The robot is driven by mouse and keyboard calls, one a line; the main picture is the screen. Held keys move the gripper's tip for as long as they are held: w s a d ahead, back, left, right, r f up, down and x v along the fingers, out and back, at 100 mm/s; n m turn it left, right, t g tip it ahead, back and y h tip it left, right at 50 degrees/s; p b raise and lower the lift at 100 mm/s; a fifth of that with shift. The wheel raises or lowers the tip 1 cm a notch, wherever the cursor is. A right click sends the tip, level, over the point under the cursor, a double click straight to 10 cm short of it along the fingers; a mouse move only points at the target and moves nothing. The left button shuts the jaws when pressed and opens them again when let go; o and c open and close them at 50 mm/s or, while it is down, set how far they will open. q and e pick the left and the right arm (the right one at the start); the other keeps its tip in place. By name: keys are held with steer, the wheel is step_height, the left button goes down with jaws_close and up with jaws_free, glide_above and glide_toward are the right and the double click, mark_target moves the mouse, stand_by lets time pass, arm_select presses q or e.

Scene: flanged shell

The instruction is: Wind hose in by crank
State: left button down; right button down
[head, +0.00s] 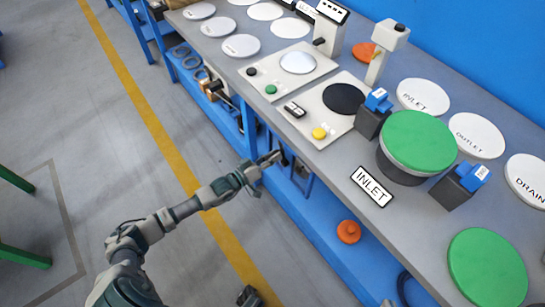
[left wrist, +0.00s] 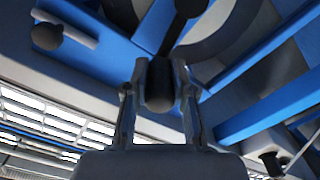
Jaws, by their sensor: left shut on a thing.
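My left gripper (head: 274,160) reaches in from the left, just below the near edge of the workbench. In the left wrist view, my left gripper (left wrist: 160,88) has its two fingers on either side of a dark rounded crank knob (left wrist: 160,92) and is shut on it. A dark crank arm (left wrist: 176,35) runs from the knob toward the top of that view, beside a large grey curved part (left wrist: 225,35). In the head view the crank is mostly hidden behind the gripper and bench edge. No hose can be made out clearly. A dark tip at the bottom edge may be my right gripper (head: 250,297).
The grey workbench (head: 320,165) carries a green-topped round shell (head: 418,140), white discs, button panels and an INLET label (head: 371,187). Blue frame rails (head: 300,205) run below it. An orange part (head: 348,231) sits on the lower shelf. The floor at left is open.

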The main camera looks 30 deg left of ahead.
arm_select(q)
steer(key=c, duration=1)
jaws_free()
steer(key=shift+f, duration=0.15)
steer(key=shift+o, duration=0.2)
steer(key=shift+s, duration=0.1)
steer(key=v, duration=1.2)
